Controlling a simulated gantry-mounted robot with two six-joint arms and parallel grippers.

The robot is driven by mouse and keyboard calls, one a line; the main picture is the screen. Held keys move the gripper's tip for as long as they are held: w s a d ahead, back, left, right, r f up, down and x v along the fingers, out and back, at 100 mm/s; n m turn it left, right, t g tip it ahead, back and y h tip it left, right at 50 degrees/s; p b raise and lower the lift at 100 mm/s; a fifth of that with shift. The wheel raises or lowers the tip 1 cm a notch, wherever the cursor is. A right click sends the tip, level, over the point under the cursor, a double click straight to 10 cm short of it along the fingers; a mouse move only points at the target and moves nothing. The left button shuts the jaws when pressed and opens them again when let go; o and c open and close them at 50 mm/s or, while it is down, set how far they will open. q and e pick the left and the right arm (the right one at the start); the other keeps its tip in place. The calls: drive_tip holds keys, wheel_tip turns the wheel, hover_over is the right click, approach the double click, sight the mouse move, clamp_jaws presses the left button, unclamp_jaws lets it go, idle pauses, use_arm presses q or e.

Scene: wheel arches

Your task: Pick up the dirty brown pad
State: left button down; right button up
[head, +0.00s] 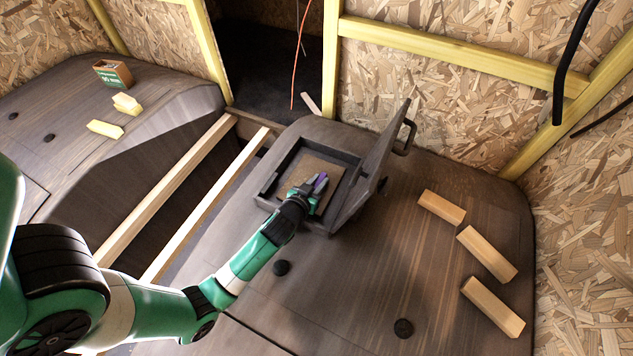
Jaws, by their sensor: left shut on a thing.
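The dirty brown pad (322,167) is a flat square inside an open, dark, shallow box (268,188) in the top of the right wheel arch. My left gripper (318,182) reaches into the box from the front left, with its purple-tipped fingers at the pad. It is shut on the pad. The fingers and wrist hide the pad's near part, and I cannot tell whether the pad is lifted off the box floor. My right gripper is not in view.
The box's hinged lid (372,165) stands open on the right, with a handle (406,137). Several wooden blocks (487,254) lie to the right. Two wooden beams (215,200) span the gap on the left. The left arch holds a small box (112,73) and yellow blocks (105,129).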

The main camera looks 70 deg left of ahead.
sight(318, 183)
use_arm(q)
drive_tip(key=shift+r, duration=0.5)
wheel_tip(318, 183, up, 3)
drive_tip(key=shift+f+p, duration=0.1)
drive_tip(key=shift+p, duration=0.95)
drive_tip(key=w+r+p+v, duration=0.1)
drive_tip(key=p+v, duration=0.2)
drive_tip(key=v, duration=0.5)
drive_tip(key=w+d+r+p+v, duration=0.1)
drive_tip(key=p+v, duration=0.3)
drive_tip(key=v, duration=0.4)
drive_tip(key=shift+r, duration=0.45)
